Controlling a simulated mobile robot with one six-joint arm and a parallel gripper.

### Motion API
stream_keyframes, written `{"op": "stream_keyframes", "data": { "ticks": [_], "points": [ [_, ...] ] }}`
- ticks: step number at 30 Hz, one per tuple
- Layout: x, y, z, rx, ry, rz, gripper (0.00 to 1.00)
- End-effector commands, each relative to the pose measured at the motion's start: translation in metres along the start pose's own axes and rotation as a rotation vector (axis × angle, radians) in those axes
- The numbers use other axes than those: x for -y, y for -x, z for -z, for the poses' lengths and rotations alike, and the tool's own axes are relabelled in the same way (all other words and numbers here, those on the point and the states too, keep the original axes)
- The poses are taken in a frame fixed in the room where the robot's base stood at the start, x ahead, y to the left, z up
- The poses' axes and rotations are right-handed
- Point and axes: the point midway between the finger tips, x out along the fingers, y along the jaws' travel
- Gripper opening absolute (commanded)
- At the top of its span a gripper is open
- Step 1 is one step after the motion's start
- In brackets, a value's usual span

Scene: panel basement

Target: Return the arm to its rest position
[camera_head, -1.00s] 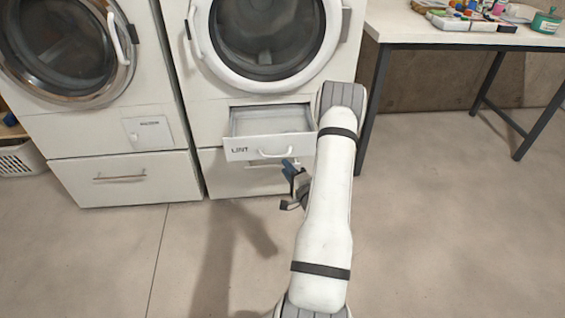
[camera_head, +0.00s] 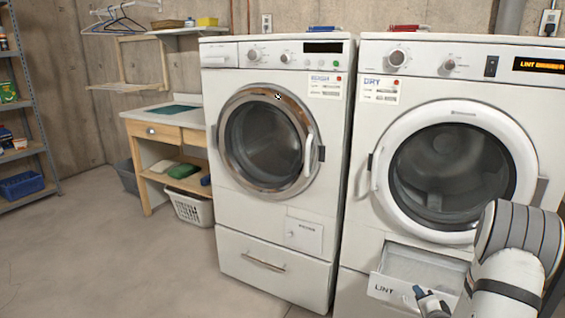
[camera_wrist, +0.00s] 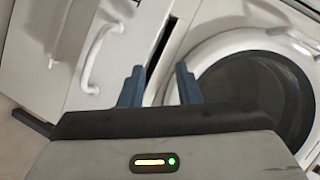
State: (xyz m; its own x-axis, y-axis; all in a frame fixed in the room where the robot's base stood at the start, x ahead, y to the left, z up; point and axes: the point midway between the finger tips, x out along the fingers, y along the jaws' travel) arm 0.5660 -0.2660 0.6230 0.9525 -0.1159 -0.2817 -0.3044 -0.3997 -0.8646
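My gripper (camera_head: 432,304) is at the lower right of the head view, just in front of the open lint drawer (camera_head: 384,288) of the dryer. My arm crosses the lower right corner and hides part of the dryer. In the wrist view my gripper (camera_wrist: 160,88) shows two blue fingers apart with nothing between them. The dryer's round door (camera_wrist: 262,90) is to the right of the fingers. The lint drawer, labelled LINT, is pulled out and looks empty in the part that shows.
The washer (camera_head: 275,235) stands left of the dryer (camera_head: 460,85), both doors shut. A wooden table (camera_head: 165,131) with a white laundry basket (camera_head: 190,207) and a metal shelf (camera_head: 38,125) are further left. The floor (camera_head: 110,265) at the left is clear.

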Motion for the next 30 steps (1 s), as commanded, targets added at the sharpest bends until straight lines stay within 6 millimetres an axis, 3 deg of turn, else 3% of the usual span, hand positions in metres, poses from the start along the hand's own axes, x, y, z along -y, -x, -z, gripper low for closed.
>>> {"op": "stream_keyframes", "data": {
  "ticks": [1, 8, 14, 20, 24, 30],
  "points": [
    [0.041, 0.007, 0.006, 0.016, 0.081, -0.042, 0.3],
    [0.142, 0.045, 0.006, 0.116, 0.399, -0.267, 0.3],
    [0.225, 0.109, -0.006, 0.256, 0.625, -0.423, 0.3],
    [0.295, 0.196, -0.028, 0.462, 0.813, -0.526, 0.3],
    [0.336, 0.268, -0.046, 0.642, 0.93, -0.555, 0.3],
    [0.368, 0.355, -0.067, 0.881, 1.054, -0.54, 0.3]
  ]
}}
